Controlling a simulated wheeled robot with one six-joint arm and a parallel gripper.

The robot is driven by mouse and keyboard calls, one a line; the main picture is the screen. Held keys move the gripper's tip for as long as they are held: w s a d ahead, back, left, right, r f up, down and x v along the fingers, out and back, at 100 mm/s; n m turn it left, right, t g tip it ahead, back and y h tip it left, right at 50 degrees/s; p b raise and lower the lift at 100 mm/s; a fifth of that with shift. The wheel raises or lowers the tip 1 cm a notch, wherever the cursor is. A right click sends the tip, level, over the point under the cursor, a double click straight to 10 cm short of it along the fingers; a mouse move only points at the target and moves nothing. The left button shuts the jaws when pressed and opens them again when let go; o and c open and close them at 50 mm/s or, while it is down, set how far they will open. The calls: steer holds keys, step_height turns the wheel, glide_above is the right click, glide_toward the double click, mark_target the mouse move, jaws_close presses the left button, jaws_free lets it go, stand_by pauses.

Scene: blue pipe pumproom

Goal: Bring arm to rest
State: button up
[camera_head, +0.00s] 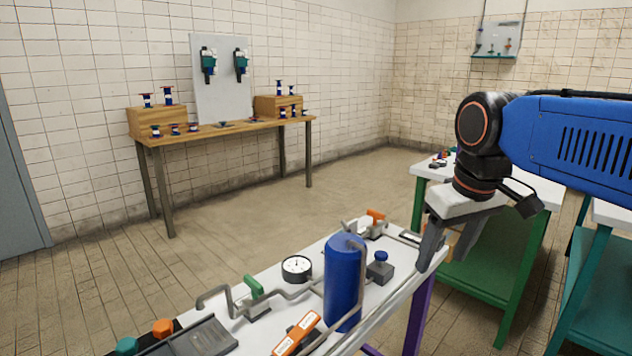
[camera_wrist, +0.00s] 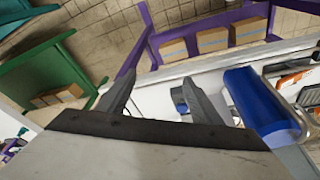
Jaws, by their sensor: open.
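My gripper (camera_head: 452,238) hangs from the blue arm at the right of the head view, with its fingers pointing down beside the right end of the white-topped bench (camera_head: 392,300). In the wrist view its two fingers (camera_wrist: 160,100) stand wide apart and nothing is held between them. The blue cylinder (camera_head: 343,282) stands upright on the bench to the left of the gripper. It also shows in the wrist view (camera_wrist: 257,100), to the right of the fingers. The gripper appears apart from the cylinder.
The bench carries pipes, a gauge (camera_head: 297,268), a green-handled valve (camera_head: 254,287), an orange-handled valve (camera_head: 375,216) and a blue-knobbed block (camera_head: 380,267). A green-framed table (camera_head: 498,262) stands behind the gripper. A wooden table (camera_head: 226,132) stands by the far wall. Open floor lies between.

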steer(key=s+d+f+m+t, duration=0.1)
steer(key=s+d+f, duration=0.1)
steer(key=s+f, duration=0.4)
steer(key=s+d+f+m, duration=0.2)
steer(key=s+f, duration=0.3)
steer(key=f, duration=0.5)
steer(key=shift+s+d+m+t, duration=0.3)
steer(key=shift+s+d+t, duration=0.1)
steer(key=shift+d, duration=0.4)
